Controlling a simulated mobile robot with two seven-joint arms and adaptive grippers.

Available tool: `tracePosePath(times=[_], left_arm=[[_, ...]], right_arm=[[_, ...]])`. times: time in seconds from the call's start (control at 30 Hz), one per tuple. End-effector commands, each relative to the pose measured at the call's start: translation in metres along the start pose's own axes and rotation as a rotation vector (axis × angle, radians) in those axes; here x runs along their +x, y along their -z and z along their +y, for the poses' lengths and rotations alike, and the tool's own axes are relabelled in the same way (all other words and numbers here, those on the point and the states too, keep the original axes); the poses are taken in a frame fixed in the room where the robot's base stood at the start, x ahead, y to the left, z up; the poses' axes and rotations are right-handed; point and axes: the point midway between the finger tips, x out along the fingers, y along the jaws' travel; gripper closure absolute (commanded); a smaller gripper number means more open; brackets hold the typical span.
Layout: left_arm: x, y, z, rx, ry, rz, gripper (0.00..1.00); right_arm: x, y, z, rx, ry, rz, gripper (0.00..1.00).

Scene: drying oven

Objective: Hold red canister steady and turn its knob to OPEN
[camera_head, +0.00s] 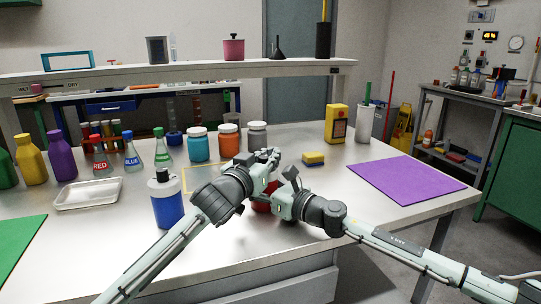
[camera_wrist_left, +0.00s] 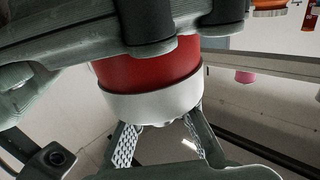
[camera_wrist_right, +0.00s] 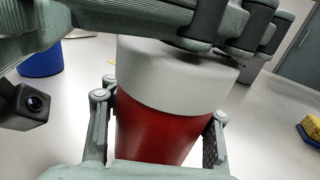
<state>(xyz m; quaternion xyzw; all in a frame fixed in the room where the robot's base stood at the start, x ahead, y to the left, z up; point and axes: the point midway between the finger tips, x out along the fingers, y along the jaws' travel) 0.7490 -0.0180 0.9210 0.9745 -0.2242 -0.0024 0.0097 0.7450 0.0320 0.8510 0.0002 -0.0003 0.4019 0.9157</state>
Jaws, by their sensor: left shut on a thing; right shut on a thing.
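The red canister (camera_head: 264,203) stands on the bench at the middle front, mostly hidden by my grippers in the head view. Its red body (camera_wrist_right: 155,135) and broad white top (camera_wrist_right: 175,75) show in the right wrist view. My right gripper (camera_head: 280,203) is shut on the red body, one finger on each side. My left gripper (camera_head: 266,170) is at the white top. In the left wrist view, the white top (camera_wrist_left: 155,95) is seen with my left fingers (camera_wrist_left: 162,130) closed just beyond it. The knob between them and any OPEN marking are hidden.
A blue bottle (camera_head: 166,203) stands close left of my left forearm. Several jars and flasks stand behind. A yellow sponge (camera_head: 313,158) and purple mat (camera_head: 406,179) lie right. A shelf (camera_head: 190,69) spans the back. The bench front right is clear.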

Motion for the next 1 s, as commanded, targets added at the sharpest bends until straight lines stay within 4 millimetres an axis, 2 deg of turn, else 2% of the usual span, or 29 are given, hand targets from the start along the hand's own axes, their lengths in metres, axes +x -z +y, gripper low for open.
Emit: tracePosePath(times=[1.0], left_arm=[[-0.003,0.002,0.031,0.003,-0.472,-0.008,1.00]], right_arm=[[0.001,0.002,0.004,0.000,-0.008,0.002,0.91]])
